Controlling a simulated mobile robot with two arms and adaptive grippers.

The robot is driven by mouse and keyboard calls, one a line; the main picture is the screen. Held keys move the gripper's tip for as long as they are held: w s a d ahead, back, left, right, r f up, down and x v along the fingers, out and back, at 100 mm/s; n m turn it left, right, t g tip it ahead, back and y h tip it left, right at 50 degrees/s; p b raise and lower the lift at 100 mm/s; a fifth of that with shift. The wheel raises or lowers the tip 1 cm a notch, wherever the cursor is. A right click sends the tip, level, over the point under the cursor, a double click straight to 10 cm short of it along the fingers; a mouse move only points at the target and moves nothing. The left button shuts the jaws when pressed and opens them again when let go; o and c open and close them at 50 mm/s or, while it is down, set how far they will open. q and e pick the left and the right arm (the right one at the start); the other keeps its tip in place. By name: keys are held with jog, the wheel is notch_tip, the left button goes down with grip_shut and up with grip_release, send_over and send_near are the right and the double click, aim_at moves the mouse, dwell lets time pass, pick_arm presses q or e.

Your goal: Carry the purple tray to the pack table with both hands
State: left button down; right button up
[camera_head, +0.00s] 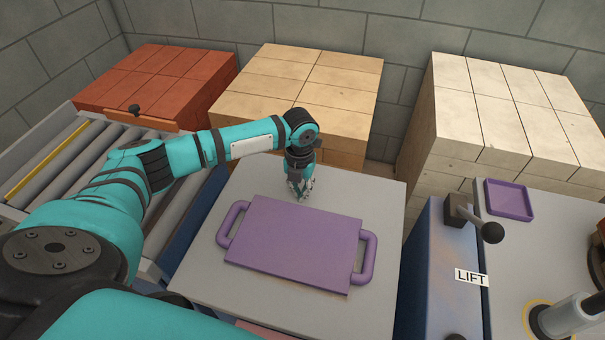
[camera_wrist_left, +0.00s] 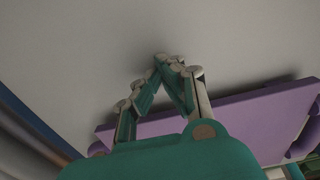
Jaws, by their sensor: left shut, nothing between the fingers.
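The purple tray (camera_head: 295,243) lies flat on a light grey table (camera_head: 375,195), with a looped handle (camera_head: 233,222) at its left end and another (camera_head: 366,260) at its right end. My left gripper (camera_head: 304,195) points down just beyond the tray's far edge, near the table's back. Its fingers are shut with nothing between them. In the left wrist view the fingertips (camera_wrist_left: 165,62) meet above bare grey surface, and part of the purple tray (camera_wrist_left: 240,122) shows beside and behind them. My right gripper is not in view. No surface is labelled as the pack table.
A roller conveyor (camera_head: 60,165) is at left. Red (camera_head: 160,80), tan (camera_head: 300,85) and cream (camera_head: 495,105) brick stacks stand behind. At right are a blue unit with a lever (camera_head: 490,231), a LIFT label (camera_head: 471,278) and a small purple dish (camera_head: 508,200).

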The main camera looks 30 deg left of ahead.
aim_at(275, 257)
pick_arm(q)
jog(key=shift+s+d+r, duration=0.15)
jog(key=shift+s, duration=0.7)
jog(key=shift+s, duration=0.1)
jog(key=s+p, duration=0.2)
jog(key=s+d+p, duration=0.1)
jog(key=s+p, duration=0.2)
jog(key=s+d+r+p, duration=0.1)
jog(key=s+p, duration=0.2)
jog(key=shift+d, duration=0.1)
jog(key=s+p, duration=0.1)
jog(key=s, duration=0.2)
jog(key=s+d+p, duration=0.1)
jog(key=s+p, duration=0.1)
jog(key=s, duration=0.1)
jog(key=s+d+p, duration=0.1)
jog(key=s+p, duration=0.1)
jog(key=s, duration=0.1)
jog(key=shift+d+f, duration=0.15)
jog(key=shift+f, duration=0.25)
jog(key=shift+s+f, duration=0.1)
jog(key=shift+s, duration=0.05)
